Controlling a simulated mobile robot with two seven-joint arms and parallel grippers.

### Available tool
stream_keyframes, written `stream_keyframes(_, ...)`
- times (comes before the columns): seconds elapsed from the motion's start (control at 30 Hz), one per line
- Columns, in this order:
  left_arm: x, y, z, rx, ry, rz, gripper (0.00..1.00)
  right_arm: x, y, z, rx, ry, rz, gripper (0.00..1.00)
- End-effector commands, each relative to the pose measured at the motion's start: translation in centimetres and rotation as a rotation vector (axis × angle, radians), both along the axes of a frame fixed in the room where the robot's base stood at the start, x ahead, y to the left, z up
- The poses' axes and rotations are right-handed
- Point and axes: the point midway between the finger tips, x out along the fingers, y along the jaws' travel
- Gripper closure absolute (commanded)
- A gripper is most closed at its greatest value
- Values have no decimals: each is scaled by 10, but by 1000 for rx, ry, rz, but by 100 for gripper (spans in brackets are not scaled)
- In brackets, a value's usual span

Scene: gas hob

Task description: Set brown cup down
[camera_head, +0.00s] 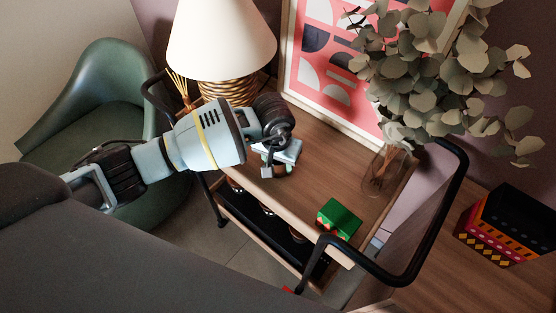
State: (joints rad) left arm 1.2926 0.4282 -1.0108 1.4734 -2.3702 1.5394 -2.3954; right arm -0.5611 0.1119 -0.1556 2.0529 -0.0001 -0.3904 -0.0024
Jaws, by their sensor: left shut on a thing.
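My left gripper (280,164) comes in from the left and is low over the near left part of the wooden top of a trolley (325,165). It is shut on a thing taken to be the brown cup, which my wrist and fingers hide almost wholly. I cannot tell whether the cup touches the wood or is held just above it. My right gripper is not in view.
A lamp with a cream shade (222,40) stands behind my gripper. A glass vase (384,170) with leafy stems is at the right. A green box (338,218) sits near the front edge. Black handles (462,190) rise at the trolley's ends. Bare wood lies between vase and gripper.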

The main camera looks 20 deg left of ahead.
Motion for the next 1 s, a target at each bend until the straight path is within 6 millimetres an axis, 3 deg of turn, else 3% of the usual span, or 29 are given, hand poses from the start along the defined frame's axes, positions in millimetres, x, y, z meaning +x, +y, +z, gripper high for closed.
stream_keyframes(0.13, 0, 0, -4, 1, 1, 0, 74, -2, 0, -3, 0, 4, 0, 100)
stream_keyframes(0.17, 0, 0, -3, 1, 1, 0, 49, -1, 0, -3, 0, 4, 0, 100)
stream_keyframes(0.3, 0, 0, -3, 1, 1, 0, 31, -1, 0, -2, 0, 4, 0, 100)
stream_keyframes(0.67, 0, 0, 1, 1, 0, 1, 29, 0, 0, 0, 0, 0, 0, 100)
stream_keyframes(0.83, -1, 1, 21, 2, -4, 0, 29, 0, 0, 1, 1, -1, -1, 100)
stream_keyframes(1.0, -5, 2, 56, 2, -5, -1, 29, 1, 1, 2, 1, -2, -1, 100)
